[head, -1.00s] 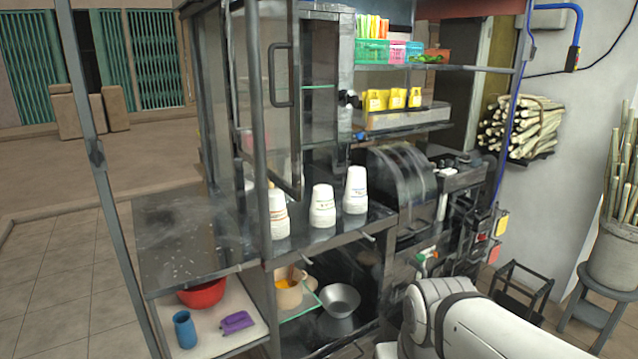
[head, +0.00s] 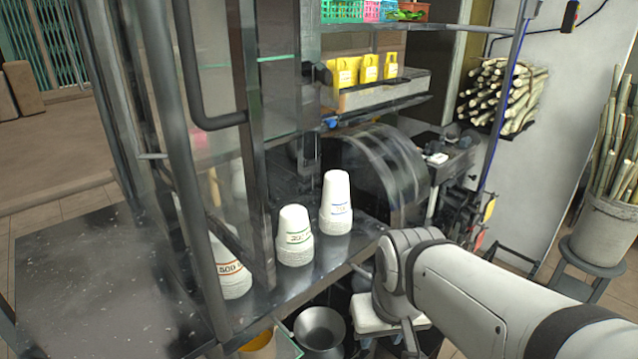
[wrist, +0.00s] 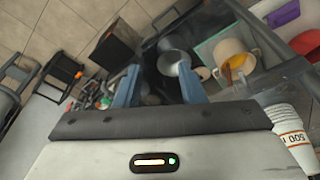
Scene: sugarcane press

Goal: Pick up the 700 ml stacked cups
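Three stacks of white upside-down cups stand on the metal counter in the head view. The right stack (head: 336,203) has a blue label that seems to read 700, though it is small. The middle stack (head: 294,236) has a green label I cannot read surely. The left stack (head: 232,265), marked 500, is partly behind the cabinet frame; a 500 stack also shows in the wrist view (wrist: 294,135). My gripper (wrist: 158,82) is open and empty, its two blue-grey fingers apart. It points down past the counter, away from the right stack; my arm is right of that stack.
A glass cabinet with a dark frame (head: 259,150) rises left of and behind the cups. The press drum (head: 385,170) stands behind right. A shelf with yellow packs (head: 369,68) hangs above. A metal bowl (head: 320,328) is below the counter. The counter's left part (head: 90,285) is clear.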

